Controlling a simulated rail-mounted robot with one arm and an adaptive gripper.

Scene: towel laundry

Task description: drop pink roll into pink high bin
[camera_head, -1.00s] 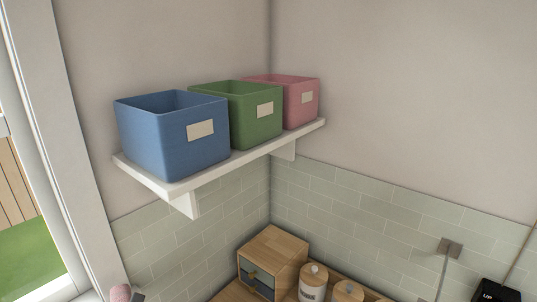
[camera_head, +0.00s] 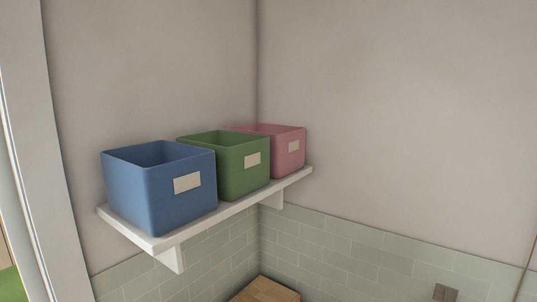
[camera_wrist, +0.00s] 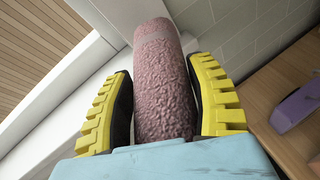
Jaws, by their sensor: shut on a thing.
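The pink high bin (camera_head: 285,152) stands at the far right end of the wall shelf, partly behind the green bin, with a pale label on its front. In the wrist view, my gripper (camera_wrist: 168,92) is shut on the pink roll (camera_wrist: 162,85), a rolled textured towel held lengthwise between two yellow-and-black fingers. The roll's far end points away from the gripper, toward the white window frame. Neither the gripper nor the roll shows in the head view. The inside of the pink bin is mostly hidden.
A blue bin (camera_head: 165,190) and a green bin (camera_head: 230,165) share the white shelf (camera_head: 215,217), left of the pink one. Below is a wooden box (camera_head: 265,291). The wrist view shows a wooden surface (camera_wrist: 290,95) with a purple object (camera_wrist: 297,106) at right.

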